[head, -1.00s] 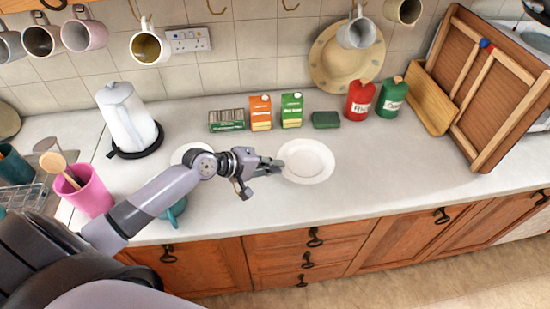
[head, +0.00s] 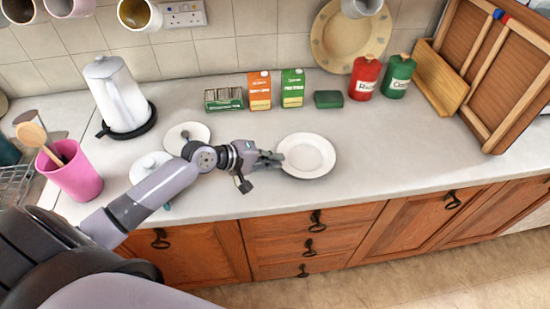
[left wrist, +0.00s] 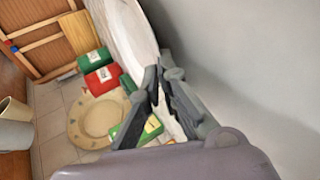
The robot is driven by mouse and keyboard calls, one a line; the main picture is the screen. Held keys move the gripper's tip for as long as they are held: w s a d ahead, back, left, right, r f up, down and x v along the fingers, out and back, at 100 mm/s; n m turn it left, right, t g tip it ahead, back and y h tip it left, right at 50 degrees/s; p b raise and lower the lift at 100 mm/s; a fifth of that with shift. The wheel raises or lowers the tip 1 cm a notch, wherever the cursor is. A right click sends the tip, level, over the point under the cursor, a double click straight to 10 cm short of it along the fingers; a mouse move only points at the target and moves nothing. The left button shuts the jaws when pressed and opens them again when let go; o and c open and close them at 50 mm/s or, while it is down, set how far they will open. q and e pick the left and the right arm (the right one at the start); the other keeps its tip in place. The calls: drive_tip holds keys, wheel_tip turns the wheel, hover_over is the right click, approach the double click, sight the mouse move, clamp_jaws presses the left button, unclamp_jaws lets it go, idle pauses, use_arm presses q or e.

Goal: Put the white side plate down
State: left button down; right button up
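The white side plate (head: 306,155) shows in the head view over the pale counter, right of my left gripper (head: 272,160). My left gripper is shut on the plate's left rim. In the left wrist view the plate (left wrist: 130,35) shows nearly edge-on, with its rim running between the fingers (left wrist: 165,95). A dark shadow lies on the counter beside it, and I cannot tell whether the plate touches the counter. My right gripper is not in view.
Cartons (head: 260,90), a green box (head: 328,99) and red (head: 368,77) and green (head: 398,75) canisters stand behind. The counter (head: 400,150) is clear right of the plate.

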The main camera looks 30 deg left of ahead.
use_arm(q)
drive_tip(key=shift+f+b, duration=0.3)
drive_tip(key=shift+f, duration=0.15)
idle(0.3)
drive_tip(key=c, duration=2.3)
unclamp_jaws()
drive_tip(key=o, duration=0.6)
drive_tip(key=shift+f, duration=0.1)
